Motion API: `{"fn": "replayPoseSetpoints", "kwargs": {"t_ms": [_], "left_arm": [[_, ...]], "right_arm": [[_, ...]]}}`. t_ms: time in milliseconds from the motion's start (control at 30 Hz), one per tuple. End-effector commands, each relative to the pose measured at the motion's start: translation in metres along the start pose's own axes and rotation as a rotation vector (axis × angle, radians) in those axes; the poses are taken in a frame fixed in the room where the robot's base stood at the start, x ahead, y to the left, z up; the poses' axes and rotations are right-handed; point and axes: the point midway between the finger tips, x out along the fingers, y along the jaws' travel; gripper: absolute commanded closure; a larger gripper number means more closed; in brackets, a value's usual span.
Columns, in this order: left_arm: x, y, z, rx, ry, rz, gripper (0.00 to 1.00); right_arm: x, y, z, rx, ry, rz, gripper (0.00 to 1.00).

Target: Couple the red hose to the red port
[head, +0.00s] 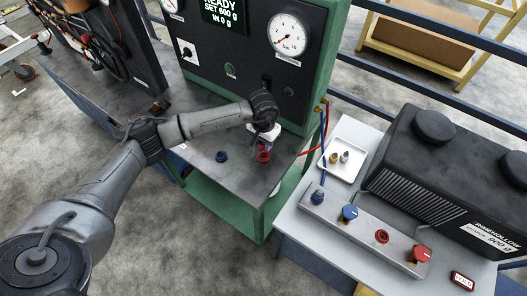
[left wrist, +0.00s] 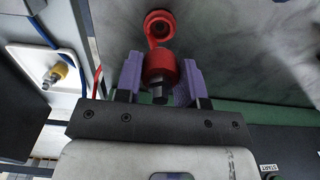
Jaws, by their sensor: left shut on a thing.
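My left gripper (head: 266,142) is over the front of the green stand's grey top. In the left wrist view its purple fingers (left wrist: 160,80) are shut on a red coupling (left wrist: 160,64) with a dark end. A red ring-shaped piece (left wrist: 159,24) lies just beyond it, with a red strap running towards the coupling; it also shows in the head view (head: 264,157). The red hose (head: 325,128) hangs from a brass fitting at the stand's side and runs towards the gripper. The red port (head: 382,237) on the grey manifold block is uncovered. My right gripper is not in view.
The manifold (head: 333,212) also carries a blue coupling (head: 318,197), a blue knob (head: 350,213) and a red knob (head: 421,254). A white tray (head: 337,166) with small fittings stands behind it. A large black unit (head: 450,165) is at right. A blue piece (head: 222,156) sits on the stand.

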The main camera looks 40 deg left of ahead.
Motion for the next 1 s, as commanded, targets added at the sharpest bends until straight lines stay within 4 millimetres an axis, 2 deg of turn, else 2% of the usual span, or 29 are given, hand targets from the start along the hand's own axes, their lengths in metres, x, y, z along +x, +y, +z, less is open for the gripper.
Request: {"fn": "replayPoseSetpoints", "kwargs": {"t_ms": [267,367,467,633,800,1000], "left_arm": [[-0.001,0.0,0.0,0.0,0.001,0.0,1.0],[-0.009,0.007,-0.001,0.006,0.004,0.001,1.0],[-0.03,0.024,-0.002,0.017,0.008,0.002,1.0],[-0.087,0.067,0.008,0.046,0.01,0.001,1.0],[-0.14,0.101,0.031,0.079,0.009,-0.002,1.0],[-0.18,0.123,0.059,0.108,0.004,-0.002,1.0]], "right_arm": [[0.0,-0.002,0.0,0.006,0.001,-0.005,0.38],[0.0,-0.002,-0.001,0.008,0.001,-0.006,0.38],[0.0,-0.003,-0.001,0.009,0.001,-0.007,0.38],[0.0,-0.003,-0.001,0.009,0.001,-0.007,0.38],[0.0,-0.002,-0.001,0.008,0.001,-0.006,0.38],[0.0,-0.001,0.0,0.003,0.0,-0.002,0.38]]}}
